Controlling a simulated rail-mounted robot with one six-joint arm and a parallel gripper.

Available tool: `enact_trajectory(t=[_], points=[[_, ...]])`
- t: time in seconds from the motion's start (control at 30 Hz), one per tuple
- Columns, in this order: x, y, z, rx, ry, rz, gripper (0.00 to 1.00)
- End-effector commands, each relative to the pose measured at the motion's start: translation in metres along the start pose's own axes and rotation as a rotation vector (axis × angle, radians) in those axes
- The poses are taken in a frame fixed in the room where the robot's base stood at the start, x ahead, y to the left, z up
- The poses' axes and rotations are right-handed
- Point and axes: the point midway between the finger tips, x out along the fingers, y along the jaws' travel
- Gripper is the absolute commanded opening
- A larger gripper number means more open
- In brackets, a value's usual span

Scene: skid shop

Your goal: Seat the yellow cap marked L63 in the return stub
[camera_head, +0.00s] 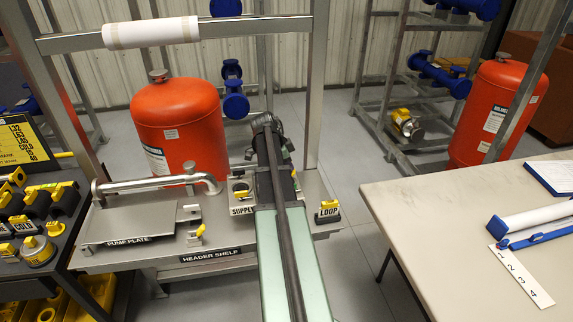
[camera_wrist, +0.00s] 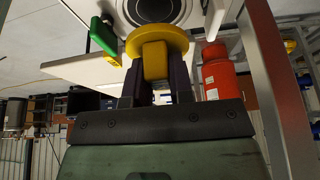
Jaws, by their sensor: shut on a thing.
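In the wrist view, my gripper (camera_wrist: 153,80) is shut on a yellow cap (camera_wrist: 157,40) with a round flange and a block-like grip between the dark fingers. No L63 mark is readable on it. The flange is in front of a round dark opening with a pale ring (camera_wrist: 192,9) and partly covers it. I cannot tell whether they touch, or whether this opening is the return stub. In the head view, my arm reaches over the header shelf (camera_head: 211,257) and hides the gripper and cap. No label reading RETURN shows.
A green-handled lever (camera_wrist: 103,36) is close left of the cap in the wrist view. In the head view, the SUPPLY label (camera_head: 242,211) and LOOP label (camera_head: 329,211) flank my arm. A red tank (camera_head: 176,120) and the pump plate (camera_head: 130,222) stand at the left.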

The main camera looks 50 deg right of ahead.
Motion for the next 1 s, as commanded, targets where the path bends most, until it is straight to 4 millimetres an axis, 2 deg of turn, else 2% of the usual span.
enact_trajectory(t=[0.37, 1.0], points=[[0.001, 0.0, 0.0, 0.0, 0.0, 0.0, 0.0], [0.022, 0.0, 0.009, 0.0, 0.0, 0.0, 0.0]])
